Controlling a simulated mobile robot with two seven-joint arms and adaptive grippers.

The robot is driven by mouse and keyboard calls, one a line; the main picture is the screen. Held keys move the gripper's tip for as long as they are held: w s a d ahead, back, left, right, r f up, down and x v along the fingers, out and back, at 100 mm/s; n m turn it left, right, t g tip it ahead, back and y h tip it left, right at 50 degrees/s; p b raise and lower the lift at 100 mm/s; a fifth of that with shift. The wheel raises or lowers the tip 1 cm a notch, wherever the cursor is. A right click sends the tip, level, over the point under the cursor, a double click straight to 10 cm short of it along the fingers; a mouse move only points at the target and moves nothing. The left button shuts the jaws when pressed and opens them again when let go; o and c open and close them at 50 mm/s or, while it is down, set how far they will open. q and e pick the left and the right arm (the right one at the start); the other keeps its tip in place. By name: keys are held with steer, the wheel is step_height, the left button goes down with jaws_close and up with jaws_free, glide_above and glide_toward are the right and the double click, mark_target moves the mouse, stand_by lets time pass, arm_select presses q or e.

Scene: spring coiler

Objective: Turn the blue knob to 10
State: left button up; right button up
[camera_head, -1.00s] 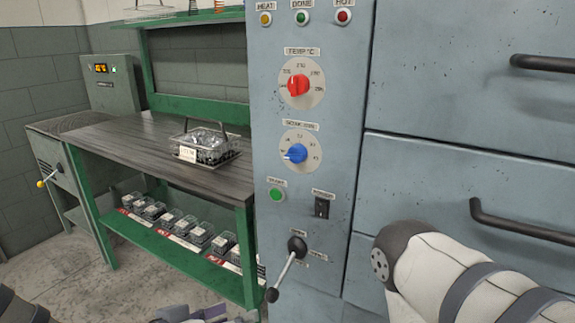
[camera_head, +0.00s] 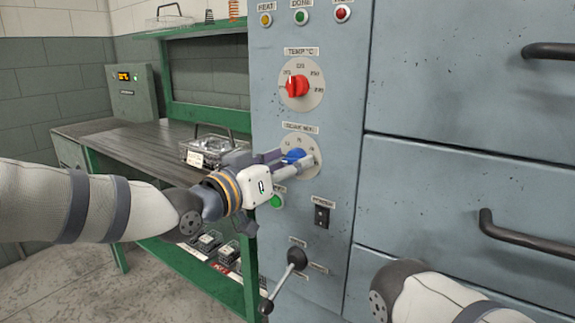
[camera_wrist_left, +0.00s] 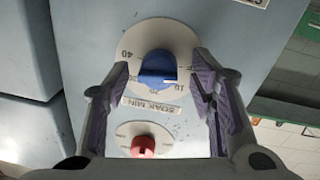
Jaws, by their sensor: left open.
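The blue knob (camera_head: 295,155) sits on a round white dial under a label on the grey panel. It also shows in the wrist view (camera_wrist_left: 156,68), where the dial is seen upside down with 40 at the left and 10 at the lower right. My left gripper (camera_head: 287,164) reaches in from the left at the knob. In the wrist view its open fingers (camera_wrist_left: 160,75) stand on either side of the knob with gaps, and I see no contact. The knob's exact pointing direction is unclear. My right gripper is out of view.
A red knob (camera_head: 297,86) on its own dial sits above the blue one. Below are a green button (camera_head: 276,201), a black switch (camera_head: 321,216) and a lever (camera_head: 284,281). A workbench (camera_head: 135,139) with a wire basket (camera_head: 207,150) stands left of the panel.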

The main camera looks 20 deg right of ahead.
arm_select(q)
steer(key=shift+w+d, duration=0.1)
steer(key=shift+d, duration=0.1)
steer(key=c, duration=1.1)
steer(key=shift+r, duration=0.1)
steer(key=m+p, duration=0.1)
steer(key=m, duration=0.4)
steer(key=shift+r+y+p, duration=0.15)
steer(key=shift+y+p, duration=0.15)
steer(key=shift+p, duration=0.05)
steer(key=shift+m+p, duration=0.5)
steer(key=shift+m, duration=1.6)
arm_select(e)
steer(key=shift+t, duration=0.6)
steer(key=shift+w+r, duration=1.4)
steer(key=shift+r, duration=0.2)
arm_select(q)
steer(key=shift+a, duration=0.1)
